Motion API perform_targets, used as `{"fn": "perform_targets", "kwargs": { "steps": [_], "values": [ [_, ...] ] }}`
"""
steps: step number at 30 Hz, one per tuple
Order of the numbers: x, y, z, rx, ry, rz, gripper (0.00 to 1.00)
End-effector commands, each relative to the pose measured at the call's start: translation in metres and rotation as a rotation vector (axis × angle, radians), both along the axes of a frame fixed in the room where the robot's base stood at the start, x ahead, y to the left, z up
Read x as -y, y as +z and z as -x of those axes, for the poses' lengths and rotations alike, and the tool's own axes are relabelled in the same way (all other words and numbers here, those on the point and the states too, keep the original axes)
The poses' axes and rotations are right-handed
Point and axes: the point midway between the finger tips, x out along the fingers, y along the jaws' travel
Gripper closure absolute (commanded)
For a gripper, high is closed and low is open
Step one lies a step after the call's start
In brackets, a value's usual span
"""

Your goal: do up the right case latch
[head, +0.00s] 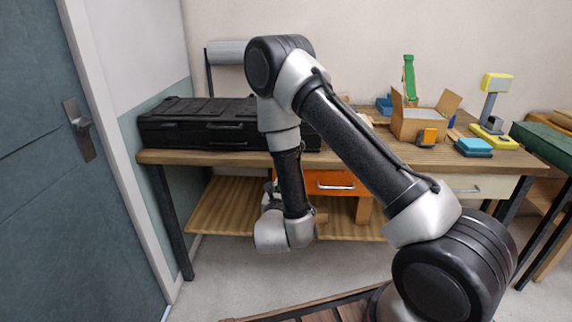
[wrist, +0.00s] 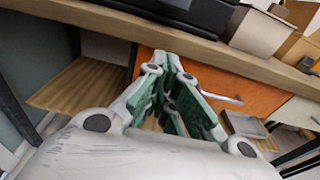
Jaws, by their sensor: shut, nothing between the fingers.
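A long black case (head: 190,122) lies on the left part of the wooden workbench, lid down as far as I can see. Its right part is mostly hidden behind my arm, so I cannot make out the right latch or its state. In the wrist view only a low strip of the case (wrist: 205,16) shows at the top edge. My gripper (wrist: 168,60), with green finger pads, is shut and empty. It is below and in front of the bench top, before the orange drawer, apart from the case. In the head view my wrist largely hides it.
The workbench (head: 225,158) has an orange drawer (head: 335,183) with a handle and a lower shelf (head: 225,205). A cardboard box (head: 420,123), a blue stack (head: 474,147) and a yellow-and-grey device (head: 492,100) stand right of the case. A door (head: 40,180) is at left.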

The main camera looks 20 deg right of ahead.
Motion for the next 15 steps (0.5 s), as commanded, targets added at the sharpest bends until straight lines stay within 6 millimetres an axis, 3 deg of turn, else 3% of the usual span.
{"fn": "perform_targets", "kwargs": {
  "steps": [8, 15],
  "values": [
    [0.003, -0.001, -0.007, 0.0, -0.003, -0.001, 1.0],
    [0.017, -0.005, -0.047, 0.001, -0.007, -0.001, 1.0]
  ]
}}
